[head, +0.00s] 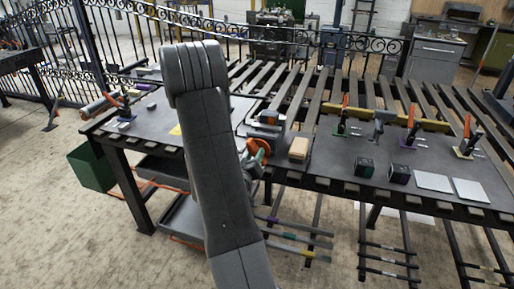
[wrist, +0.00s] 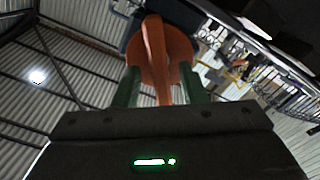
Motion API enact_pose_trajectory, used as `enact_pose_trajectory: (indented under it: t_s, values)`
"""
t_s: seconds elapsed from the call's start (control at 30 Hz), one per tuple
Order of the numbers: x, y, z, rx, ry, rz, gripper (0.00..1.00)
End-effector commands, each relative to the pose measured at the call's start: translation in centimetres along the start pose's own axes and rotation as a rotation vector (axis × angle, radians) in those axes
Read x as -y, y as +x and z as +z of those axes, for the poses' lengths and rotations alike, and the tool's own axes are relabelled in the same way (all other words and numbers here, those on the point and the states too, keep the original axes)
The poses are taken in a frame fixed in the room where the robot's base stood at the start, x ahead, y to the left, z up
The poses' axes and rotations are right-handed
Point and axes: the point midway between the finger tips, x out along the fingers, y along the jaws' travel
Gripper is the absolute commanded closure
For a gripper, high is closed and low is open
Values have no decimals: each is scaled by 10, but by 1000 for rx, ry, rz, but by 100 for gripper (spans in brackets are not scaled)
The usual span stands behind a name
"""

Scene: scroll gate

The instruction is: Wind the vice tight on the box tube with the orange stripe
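The vice (head: 266,120) stands on the dark bench top, partly behind my arm in the head view. Its orange handwheel (head: 258,150) is at the bench's front edge, just right of my arm. In the wrist view the orange handwheel (wrist: 158,55) fills the space ahead of my gripper (wrist: 158,80). The two green fingers are spread, with an orange bar of the wheel between them and gaps showing beside it. Whether the fingers touch the wheel's sides is unclear. I cannot make out the orange-striped box tube or the jaw gap.
A tan block (head: 299,148) lies right of the vice. Further right are several orange-handled clamps (head: 343,121), two dark cubes (head: 364,167) and pale plates (head: 433,182). Striped bars (head: 290,236) lie on a low rack. A green bin (head: 91,167) stands left of the bench.

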Motion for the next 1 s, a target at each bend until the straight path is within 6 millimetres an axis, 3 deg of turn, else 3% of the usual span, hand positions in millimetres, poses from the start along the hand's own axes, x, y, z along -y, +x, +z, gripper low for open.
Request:
enact_pose_trajectory:
  t_s: [0.23, 0.6, 0.8, 1.0]
  values:
    - [-1, 32, 0, 1, 0, 0, 62]
    - [0, 38, 0, 0, 0, -1, 62]
    - [0, 38, 0, 0, 0, -1, 99]
    - [0, 38, 0, 0, 0, -1, 100]
